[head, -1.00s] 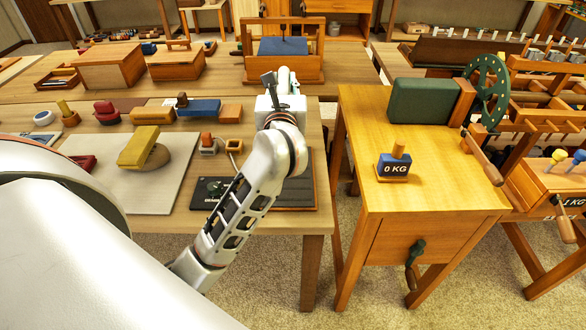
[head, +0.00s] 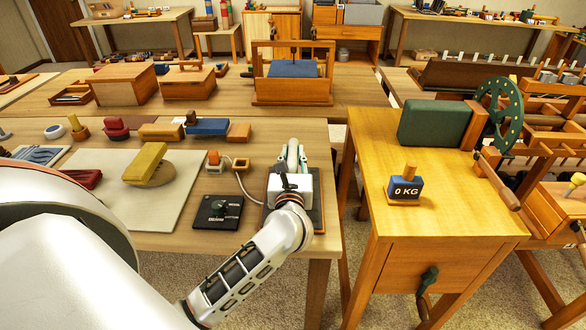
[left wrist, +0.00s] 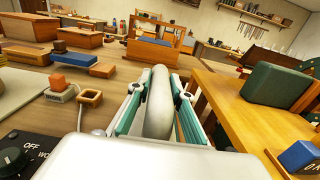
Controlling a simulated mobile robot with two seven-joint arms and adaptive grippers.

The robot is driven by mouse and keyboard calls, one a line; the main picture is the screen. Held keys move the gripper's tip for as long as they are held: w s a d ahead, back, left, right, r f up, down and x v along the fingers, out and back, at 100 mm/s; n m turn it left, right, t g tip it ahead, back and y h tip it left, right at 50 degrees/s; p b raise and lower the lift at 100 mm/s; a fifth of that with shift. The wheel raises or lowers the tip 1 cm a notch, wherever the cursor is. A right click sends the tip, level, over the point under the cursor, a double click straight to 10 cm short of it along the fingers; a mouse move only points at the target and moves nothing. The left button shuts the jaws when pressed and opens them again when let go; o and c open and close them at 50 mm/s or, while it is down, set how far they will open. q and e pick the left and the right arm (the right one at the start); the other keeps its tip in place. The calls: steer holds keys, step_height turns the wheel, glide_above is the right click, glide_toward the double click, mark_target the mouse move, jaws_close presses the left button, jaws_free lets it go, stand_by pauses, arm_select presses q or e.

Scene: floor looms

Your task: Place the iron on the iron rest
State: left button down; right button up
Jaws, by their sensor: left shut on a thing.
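My left gripper (head: 292,160) is over the near right corner of the wooden table. It also shows in the left wrist view (left wrist: 156,92), with its teal-lined fingers shut on a smooth, pale grey, rounded piece (left wrist: 158,112), which I take to be the iron. The gripper hides most of it in the head view. A dark plate with a brown edge (head: 318,212) lies below the gripper, perhaps the iron rest; it is largely covered. I cannot tell whether the iron touches it. My right gripper is not in view.
A black dial panel (head: 217,212) lies left of the gripper. A pale cord (head: 240,184) runs near a small wooden ring block (head: 241,164). A pale mat (head: 120,195) bears a stone-like lump with a yellow block. A wooden stand (head: 440,190) with a 0 KG weight (head: 405,187) is at right.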

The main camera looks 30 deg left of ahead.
arm_select(q)
steer(key=shift+f+b, duration=0.4)
steer(key=shift+f, duration=1.55)
steer(key=shift+f, duration=0.1)
steer(key=c, duration=1.8)
jaws_free()
steer(key=shift+f, duration=0.15)
